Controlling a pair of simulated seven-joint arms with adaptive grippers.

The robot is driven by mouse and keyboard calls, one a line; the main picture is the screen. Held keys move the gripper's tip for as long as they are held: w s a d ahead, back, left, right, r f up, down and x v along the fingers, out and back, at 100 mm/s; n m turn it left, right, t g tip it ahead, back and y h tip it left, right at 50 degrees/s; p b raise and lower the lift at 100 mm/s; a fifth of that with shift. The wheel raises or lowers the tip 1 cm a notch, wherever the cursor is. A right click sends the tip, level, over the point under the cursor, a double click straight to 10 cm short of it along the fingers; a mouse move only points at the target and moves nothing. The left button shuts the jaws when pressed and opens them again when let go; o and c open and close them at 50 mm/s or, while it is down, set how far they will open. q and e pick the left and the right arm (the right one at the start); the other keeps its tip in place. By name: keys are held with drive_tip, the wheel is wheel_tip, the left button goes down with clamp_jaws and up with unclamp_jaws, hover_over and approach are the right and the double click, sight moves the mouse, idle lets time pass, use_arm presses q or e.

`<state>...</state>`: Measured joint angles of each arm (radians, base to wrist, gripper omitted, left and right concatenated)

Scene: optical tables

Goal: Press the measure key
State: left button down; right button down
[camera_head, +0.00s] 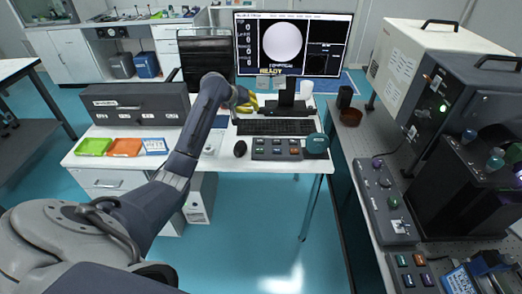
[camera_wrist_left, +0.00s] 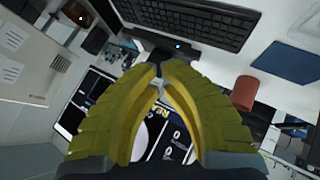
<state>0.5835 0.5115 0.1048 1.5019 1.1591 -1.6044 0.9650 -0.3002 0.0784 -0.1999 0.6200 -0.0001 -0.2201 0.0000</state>
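A dark key box (camera_head: 276,148) with several coloured keys lies on the desk in front of the keyboard. A second key box (camera_head: 412,272) stands at the lower right of the head view. The key labels are too small to read, so I cannot tell which is the measure key. My right gripper is not in view.
The monitor (camera_head: 295,43) reads READY and shows a pale disc. Near the key box are a keyboard (camera_head: 275,127), a mouse (camera_head: 240,149) and a round teal object (camera_head: 316,144). A knobbed panel (camera_head: 378,195) and bulky instruments fill the right table. Coloured trays (camera_head: 126,147) lie at left.

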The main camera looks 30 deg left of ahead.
sight(262, 147)
use_arm(q)
drive_tip(key=s+d+f+m+g, duration=0.1)
drive_tip(key=d+f+g, duration=0.1)
drive_tip(key=d+f, duration=0.3)
drive_tip(key=shift+s+d+f+m+h, duration=0.25)
drive_tip(key=shift+s+d+m+h, duration=0.15)
drive_tip(key=shift+d, duration=0.1)
drive_tip(key=shift+f, duration=4.4)
drive_tip(key=shift+f, duration=0.9)
drive_tip(key=shift+r, duration=0.9)
drive_tip(key=shift+r, duration=0.1)
drive_tip(key=shift+r, duration=2.4)
